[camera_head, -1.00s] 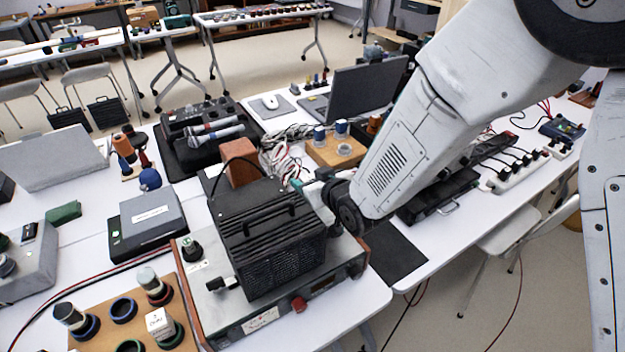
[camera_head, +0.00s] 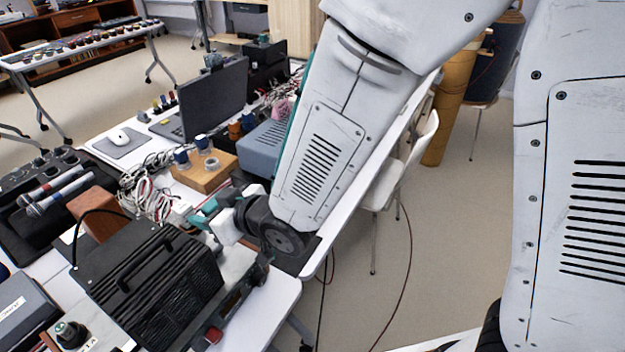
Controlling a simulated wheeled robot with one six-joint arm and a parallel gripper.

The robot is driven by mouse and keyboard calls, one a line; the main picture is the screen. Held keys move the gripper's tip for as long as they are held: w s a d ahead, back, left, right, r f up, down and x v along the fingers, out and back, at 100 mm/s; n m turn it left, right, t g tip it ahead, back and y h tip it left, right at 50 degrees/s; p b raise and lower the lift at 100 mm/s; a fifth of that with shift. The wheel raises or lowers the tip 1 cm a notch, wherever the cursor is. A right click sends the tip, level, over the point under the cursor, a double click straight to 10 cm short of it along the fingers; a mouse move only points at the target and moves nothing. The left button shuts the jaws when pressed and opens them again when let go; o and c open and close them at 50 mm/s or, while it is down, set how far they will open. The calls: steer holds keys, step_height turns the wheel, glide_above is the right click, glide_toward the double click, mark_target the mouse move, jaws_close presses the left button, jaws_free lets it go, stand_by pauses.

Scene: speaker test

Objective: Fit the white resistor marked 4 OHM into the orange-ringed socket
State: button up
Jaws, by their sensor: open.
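My gripper (camera_head: 203,214), with teal parts, is low at the end of my arm, just behind the black vented box (camera_head: 150,280). It is open, and I see nothing held in it; its fingertips are small and partly hard to make out. The white resistor marked 4 OHM is not in view now. I cannot make out an orange-ringed socket in this view.
Cables (camera_head: 150,190) lie beside the tan block. A white chair (camera_head: 400,170) is at the table's right side. Bare floor is open at right.

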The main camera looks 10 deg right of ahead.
steer(key=d+r+m+g+h, duration=0.1)
steer(key=d+r+m+h, duration=0.25)
steer(key=d, duration=0.95)
steer(key=d+r+m+g+h, duration=0.15)
steer(key=d+r+h, duration=0.35)
steer(key=d, duration=0.7)
steer(key=s+d+r+m+g+h, duration=0.1)
steer(key=s+d+r+m+g, duration=0.1)
steer(key=s+d, duration=0.4)
steer(key=s+d+r+m+g, duration=0.2)
steer(key=s+d, duration=0.4)
steer(key=s, duration=0.7)
steer(key=shift+s+r+m+g+h, duration=0.15)
steer(key=shift+r+m+g+h, duration=0.35)
steer(key=shift+r, duration=0.3)
